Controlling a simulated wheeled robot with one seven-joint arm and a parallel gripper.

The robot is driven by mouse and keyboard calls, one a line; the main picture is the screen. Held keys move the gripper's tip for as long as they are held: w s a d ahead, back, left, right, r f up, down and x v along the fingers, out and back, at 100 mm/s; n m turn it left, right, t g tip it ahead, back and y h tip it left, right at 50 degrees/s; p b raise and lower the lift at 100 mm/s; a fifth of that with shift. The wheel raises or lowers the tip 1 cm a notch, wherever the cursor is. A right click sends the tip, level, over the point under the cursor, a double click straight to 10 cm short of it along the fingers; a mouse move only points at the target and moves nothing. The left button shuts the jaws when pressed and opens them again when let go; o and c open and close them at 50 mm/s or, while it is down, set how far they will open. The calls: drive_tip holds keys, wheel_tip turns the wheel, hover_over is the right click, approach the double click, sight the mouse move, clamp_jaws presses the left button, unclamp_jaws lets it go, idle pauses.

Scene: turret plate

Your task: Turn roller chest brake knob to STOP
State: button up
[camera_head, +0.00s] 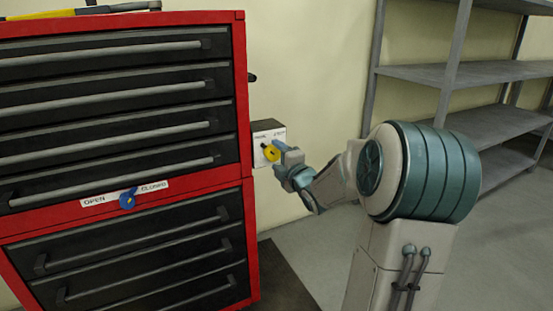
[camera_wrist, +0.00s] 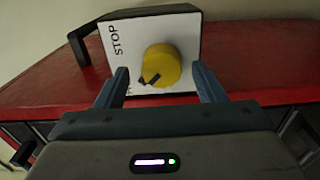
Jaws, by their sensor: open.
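The brake knob is a yellow round knob (camera_head: 270,153) on a white-faced dark box (camera_head: 268,133) at the right side of the red roller chest (camera_head: 243,100). In the wrist view the knob (camera_wrist: 165,64) has a black pointer at its lower left, turned away from the word STOP (camera_wrist: 116,40) on the plate. Another label below STOP is mostly hidden by a finger. My gripper (camera_wrist: 160,76) is open, with one finger on each side of the knob and visible gaps. In the head view my gripper (camera_head: 284,157) is close in front of the knob.
A blue knob (camera_head: 127,200) sits between OPEN and CLOSED labels on the chest front. Black drawers with long bar handles (camera_head: 110,136) fill the front. Grey metal shelves (camera_head: 460,72) stand at the right by the wall. The floor between is clear.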

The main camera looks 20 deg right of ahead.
drive_tip(key=shift+w, duration=0.9)
drive_tip(key=c, duration=1)
drive_tip(key=shift+r+m, duration=0.1)
drive_tip(key=shift+m, duration=0.2)
drive_tip(key=m+p, duration=0.1)
drive_tip(key=m, duration=0.2)
drive_tip(key=shift+r+m, duration=0.1)
drive_tip(key=shift+m, duration=0.2)
drive_tip(key=m+p, duration=0.1)
drive_tip(key=m, duration=0.3)
drive_tip(key=shift+m+p, duration=0.3)
drive_tip(key=shift+p, duration=0.05)
drive_tip(key=m+p, duration=0.2)
drive_tip(key=m, duration=0.3)
drive_tip(key=shift+r, duration=0.15)
drive_tip(key=shift+w+m+p, duration=0.1)
drive_tip(key=shift+m+p, duration=0.9)
drive_tip(key=shift+m, duration=1)
